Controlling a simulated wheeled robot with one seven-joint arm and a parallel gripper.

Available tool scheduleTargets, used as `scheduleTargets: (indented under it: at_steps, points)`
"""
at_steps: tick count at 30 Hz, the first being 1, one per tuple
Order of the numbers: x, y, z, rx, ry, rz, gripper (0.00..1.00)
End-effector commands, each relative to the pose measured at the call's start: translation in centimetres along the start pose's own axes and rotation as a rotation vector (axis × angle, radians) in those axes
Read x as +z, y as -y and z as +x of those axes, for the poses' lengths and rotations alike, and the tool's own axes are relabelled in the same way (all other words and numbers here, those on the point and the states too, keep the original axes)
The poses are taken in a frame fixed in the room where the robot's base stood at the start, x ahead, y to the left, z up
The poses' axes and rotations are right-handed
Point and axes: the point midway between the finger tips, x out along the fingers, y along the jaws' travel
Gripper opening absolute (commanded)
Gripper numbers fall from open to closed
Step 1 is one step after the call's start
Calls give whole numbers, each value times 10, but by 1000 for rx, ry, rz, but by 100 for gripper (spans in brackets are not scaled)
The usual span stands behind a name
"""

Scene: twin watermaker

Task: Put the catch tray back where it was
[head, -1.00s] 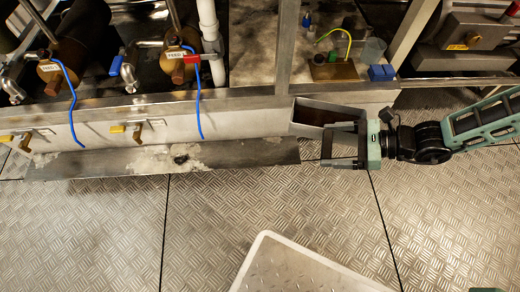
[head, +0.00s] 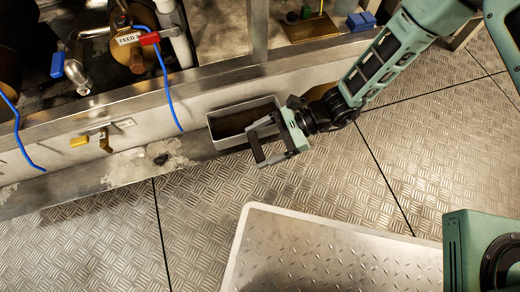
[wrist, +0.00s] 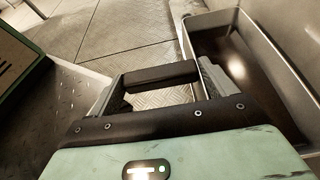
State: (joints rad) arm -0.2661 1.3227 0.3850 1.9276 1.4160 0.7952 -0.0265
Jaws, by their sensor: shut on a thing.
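The catch tray (head: 226,143) is a grey, open rectangular metal tray with a dark brown inside. In the head view it is beside the pale front wall of the skid, near the right end of the low ledge. My gripper (head: 262,148) is at its right side, shut on it, with a dark bar spanning the two fingers. In the wrist view the tray (wrist: 281,58) is at the right, its near wall close to the right finger of my gripper (wrist: 160,92). The exact gripped part and the tray's underside are hidden.
The low ledge (head: 75,188) has a pale stain and dark spot. Above it are a yellow-handled valve (head: 92,142), blue hoses (head: 165,95) and the skid's metal rail (head: 190,83). A light platform (head: 330,245) is in front. Patterned floor (head: 200,205) is clear between.

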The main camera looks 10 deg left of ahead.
Motion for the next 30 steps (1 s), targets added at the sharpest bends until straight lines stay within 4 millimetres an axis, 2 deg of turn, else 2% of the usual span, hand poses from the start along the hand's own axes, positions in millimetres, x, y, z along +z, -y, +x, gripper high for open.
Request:
scheduleTargets:
  at_steps: [11,22,23,24,30]
  points:
    - [-41,1,18,-1,2,-3,35]
    - [-42,1,18,-2,3,-3,35]
    - [-43,1,18,-2,1,-1,89]
    - [-42,1,18,-2,0,-1,100]
    - [-42,1,17,-2,0,-1,100]
